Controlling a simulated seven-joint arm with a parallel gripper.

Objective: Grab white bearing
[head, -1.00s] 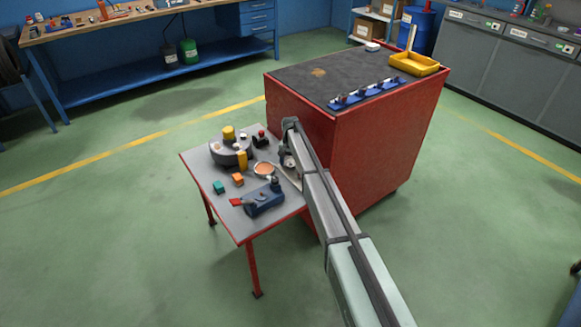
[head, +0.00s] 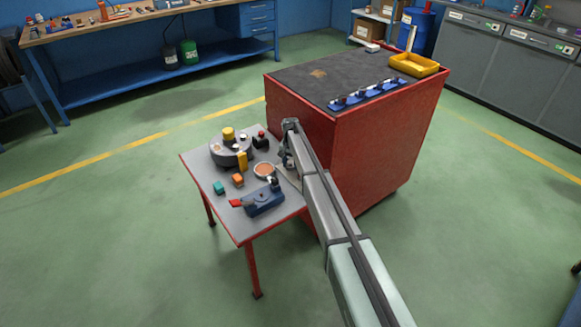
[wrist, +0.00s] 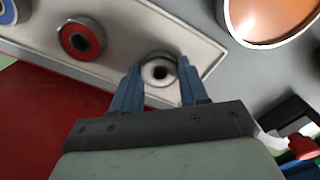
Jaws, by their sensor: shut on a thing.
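The white bearing (wrist: 157,72) is a white ring with a dark centre, in the wrist view, at one end of a pale rectangular tray (wrist: 135,37). My gripper (wrist: 160,80) has its two blue fingers on either side of the bearing and is shut on it. The bearing appears to be still at the tray; I cannot tell whether it is lifted. In the head view my gripper (head: 287,158) is at the right edge of the small grey table (head: 222,222), beside the red cabinet. The bearing is hidden there behind the arm.
A copper-coloured dish (head: 265,170), a blue vise-like tool (head: 264,200), orange and teal blocks and a dark round stand (head: 231,152) crowd the table. The red cabinet (head: 365,150) rises close by.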

